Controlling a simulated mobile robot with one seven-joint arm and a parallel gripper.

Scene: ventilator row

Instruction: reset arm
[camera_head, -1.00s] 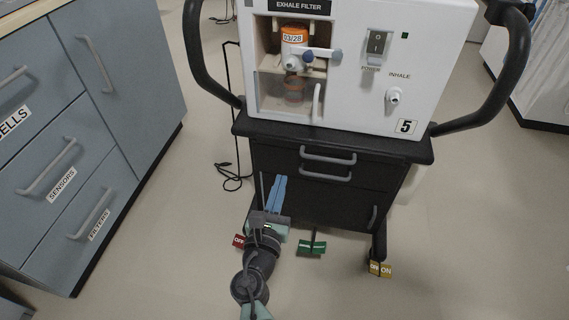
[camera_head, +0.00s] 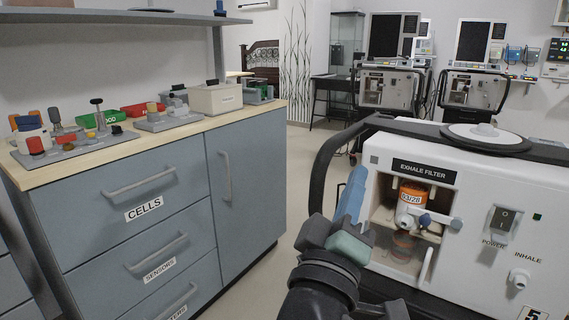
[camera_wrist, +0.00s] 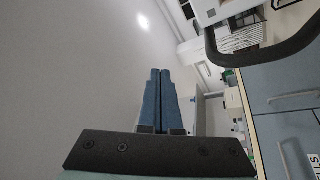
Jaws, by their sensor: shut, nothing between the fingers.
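My gripper (camera_head: 352,192) is raised in front of the left side of the ventilator, its blue fingers pointing up. In the wrist view my gripper (camera_wrist: 159,75) shows its two blue fingers together with nothing between them. The ventilator (camera_head: 460,262) is a white box marked EXHALE FILTER, with an open bay holding an orange-topped filter (camera_head: 413,192) labelled 03/28. My arm hides part of the ventilator's lower left.
A grey-blue cabinet (camera_head: 150,228) with drawers labelled CELLS and SENSORS stands at left. Its wooden top carries trays of parts and a beige box (camera_head: 214,98). The ventilator's black handle (camera_head: 318,185) curves close to my gripper. More ventilators (camera_head: 388,88) stand at the back.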

